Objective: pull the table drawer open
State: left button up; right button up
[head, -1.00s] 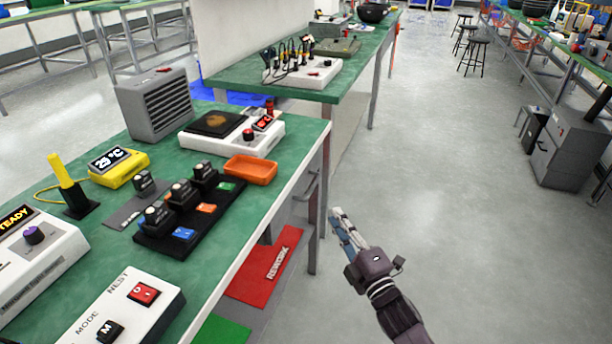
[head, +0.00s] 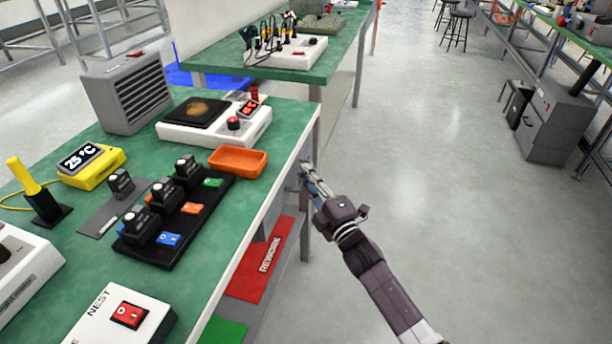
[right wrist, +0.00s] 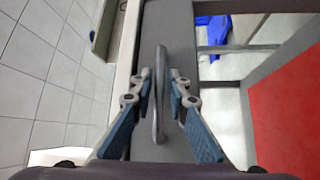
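The green-topped table (head: 273,178) stands at the left in the head view. In the right wrist view its drawer shows as a grey front (right wrist: 168,22) with a grey bar handle (right wrist: 160,62). My right gripper (head: 306,172) is at the table's right edge in the head view, where it largely hides the handle. In the right wrist view the right gripper (right wrist: 161,84) has its two blue-padded fingers apart, one on each side of the handle, with visible gaps. The drawer looks closed, though little of its front shows. My left gripper is not in view.
An orange tray (head: 238,162), a black rack with several modules (head: 190,222) and a white hotplate box (head: 215,123) stand on the table. A red rework mat (head: 268,262) lies on the shelf below. The floor (head: 420,200) to the right is clear.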

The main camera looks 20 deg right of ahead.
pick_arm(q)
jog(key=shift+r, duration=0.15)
pick_arm(e)
jog(key=shift+w, duration=0.35)
jog(key=shift+c, duration=0.4)
grip_shut()
